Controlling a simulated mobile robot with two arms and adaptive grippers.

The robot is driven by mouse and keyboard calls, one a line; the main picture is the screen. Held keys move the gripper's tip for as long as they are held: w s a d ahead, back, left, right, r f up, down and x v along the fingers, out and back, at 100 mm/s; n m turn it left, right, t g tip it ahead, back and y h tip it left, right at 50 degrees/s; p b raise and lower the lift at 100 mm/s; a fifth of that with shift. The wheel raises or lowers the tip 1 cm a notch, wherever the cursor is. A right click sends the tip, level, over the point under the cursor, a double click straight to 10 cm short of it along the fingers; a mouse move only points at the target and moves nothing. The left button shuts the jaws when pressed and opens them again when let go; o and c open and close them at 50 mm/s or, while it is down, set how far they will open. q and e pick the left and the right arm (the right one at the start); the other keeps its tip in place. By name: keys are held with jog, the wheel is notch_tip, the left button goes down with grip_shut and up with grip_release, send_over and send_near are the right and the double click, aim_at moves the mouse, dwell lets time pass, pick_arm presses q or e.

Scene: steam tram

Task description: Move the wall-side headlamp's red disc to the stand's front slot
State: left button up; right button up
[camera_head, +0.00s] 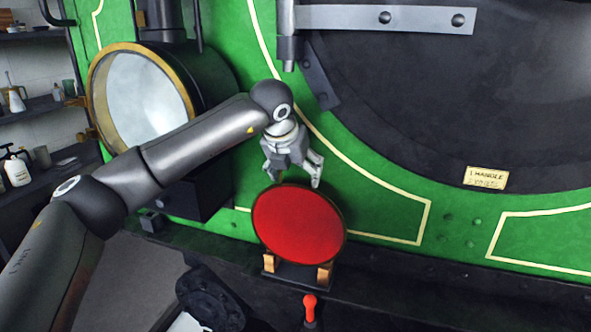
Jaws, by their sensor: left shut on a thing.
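The red disc (298,224) with a dark rim stands upright, its face toward me. My left gripper (293,178) reaches down from above and is shut on the disc's top edge. The disc's lower edge is at the stand (297,274), a dark base with two light brown posts. I cannot tell whether the disc sits in a slot or just above it, nor which slot, because the disc hides that part. The headlamp (144,97) at the left has a brass rim and a pale lens, with no red disc on it. My right gripper is not in view.
A red-handled lever (310,304) stands just in front of the stand. The green engine front (385,205) and a large dark round door (450,90) rise behind. A label plate (486,177) is at right. Shelves with bottles (17,170) are at far left.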

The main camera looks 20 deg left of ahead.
pick_arm(q)
jog(key=shift+f+b, duration=1.85)
jog(key=shift+b, duration=0.15)
dwell(1.8)
jog(key=o, duration=1.7)
jog(key=shift+f, duration=0.1)
jog(key=shift+r, duration=0.2)
notch_tip(320, 180, up, 6)
jog(key=p, duration=0.3)
send_over(296, 187)
jog(key=shift+s+d+f, duration=0.1)
jog(key=shift+s, duration=0.25)
jog(key=shift+f, duration=0.1)
